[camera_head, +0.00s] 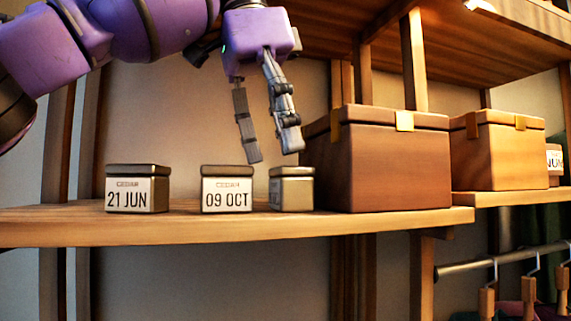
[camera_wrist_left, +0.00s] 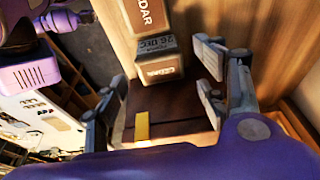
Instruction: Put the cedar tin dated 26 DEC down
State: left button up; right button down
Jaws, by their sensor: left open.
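The cedar tin dated 26 DEC (camera_head: 291,188) stands upright on the shelf, between the 09 OCT tin and the brown box. Its label is turned left and seen edge-on; in the left wrist view the tin (camera_wrist_left: 158,62) shows "26 DEC" on its side and "CEDAR" on its lid. My left gripper (camera_head: 273,156) hangs fingers down just above this tin, open and empty. In the left wrist view its fingers (camera_wrist_left: 163,80) are spread wide, apart from the tin. My right gripper is not in view.
The 09 OCT tin (camera_head: 227,189) stands close on the left, with the 21 JUN tin (camera_head: 137,189) farther left. The large brown box (camera_head: 387,165) is close on the right. A lighter box (camera_head: 498,157) stands beyond it. The shelf (camera_head: 180,231) has free room between the two left tins.

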pick_arm(q)
jog(key=s+a, duration=0.1)
jog(key=a, duration=0.2)
jog(key=s+a, duration=0.1)
jog(key=a, duration=0.3)
jog(key=s+a, duration=0.1)
jog(key=a, duration=0.3)
jog(key=shift+s+a+f, duration=0.15)
jog(key=shift+s+a, duration=0.05)
jog(key=shift+s, duration=0.15)
jog(key=shift+d, duration=0.1)
